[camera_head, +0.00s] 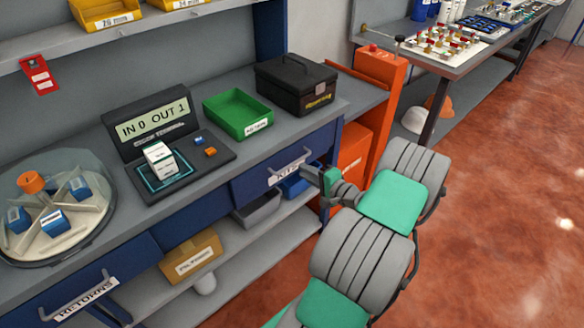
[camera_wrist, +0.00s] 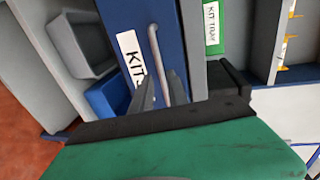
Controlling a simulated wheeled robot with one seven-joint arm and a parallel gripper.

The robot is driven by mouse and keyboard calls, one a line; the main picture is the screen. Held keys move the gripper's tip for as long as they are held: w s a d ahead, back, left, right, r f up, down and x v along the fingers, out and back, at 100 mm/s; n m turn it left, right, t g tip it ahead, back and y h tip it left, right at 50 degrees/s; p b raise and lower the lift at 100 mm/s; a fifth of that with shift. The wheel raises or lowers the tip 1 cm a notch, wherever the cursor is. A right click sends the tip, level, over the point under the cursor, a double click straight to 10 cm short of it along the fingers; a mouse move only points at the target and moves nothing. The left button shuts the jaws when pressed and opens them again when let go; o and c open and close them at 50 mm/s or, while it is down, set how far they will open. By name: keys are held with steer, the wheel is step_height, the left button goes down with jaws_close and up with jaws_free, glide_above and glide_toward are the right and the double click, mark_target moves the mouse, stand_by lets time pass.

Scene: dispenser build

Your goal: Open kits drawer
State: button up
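The kits drawer (camera_head: 258,185) is a dark blue front under the workbench, and it looks shut. Its white KITS label (camera_wrist: 131,58) and grey bar handle (camera_wrist: 154,48) show in the wrist view. The handle also shows in the head view (camera_head: 288,163). My gripper (camera_wrist: 162,78) is at the drawer front, its two dark fingers apart on either side of the handle's near end. A gap seems to show between the fingers and the bar, so I see no firm grip. In the head view my gripper (camera_head: 312,174) is at the handle's right end, partly hidden by my wrist.
A green kit tray (camera_head: 238,113) and a black toolbox (camera_head: 296,83) stand on the bench above. The returns drawer (camera_head: 70,300) is at lower left. An orange cabinet (camera_head: 378,100) stands close to the right of my gripper. Open red floor lies right.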

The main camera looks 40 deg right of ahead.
mark_target(292, 164)
steer(key=w, duration=0.2)
steer(key=w+f, duration=0.1)
steer(key=w, duration=0.4)
steer(key=shift+a+f+p, duration=0.15)
steer(key=shift+a+p, duration=0.05)
steer(key=shift+p, duration=0.1)
steer(key=shift+s, duration=0.1)
jaws_close()
stand_by(0.8)
